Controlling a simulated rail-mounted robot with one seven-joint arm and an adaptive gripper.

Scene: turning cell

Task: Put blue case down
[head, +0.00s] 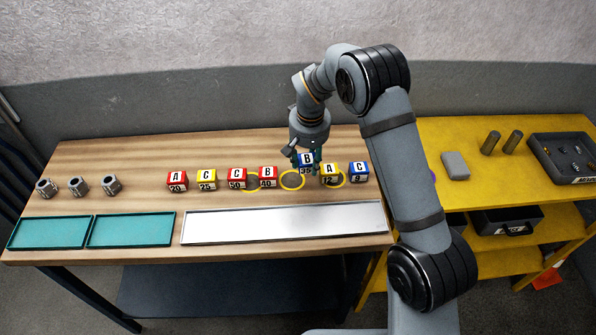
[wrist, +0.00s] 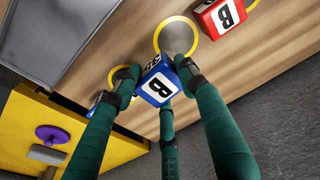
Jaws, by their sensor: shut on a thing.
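My gripper (head: 305,152) has green fingers and is shut on a blue case (head: 307,161) with a white label reading B and 35. In the wrist view the same blue case (wrist: 157,87) sits between the fingertips. In the head view it is behind and slightly right of an empty yellow ring (head: 292,181) on the wooden table; the gap beneath it is hard to judge. The ring also shows beside the case in the wrist view (wrist: 158,35), partly covered by a finger.
Left of the ring stand red B (head: 268,176) and red C (head: 237,178) cases. Right of it are yellow A (head: 329,174) and blue C (head: 359,171) cases, close by. A pale metal tray (head: 285,222) lies in front. A yellow bench (head: 480,150) adjoins on the right.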

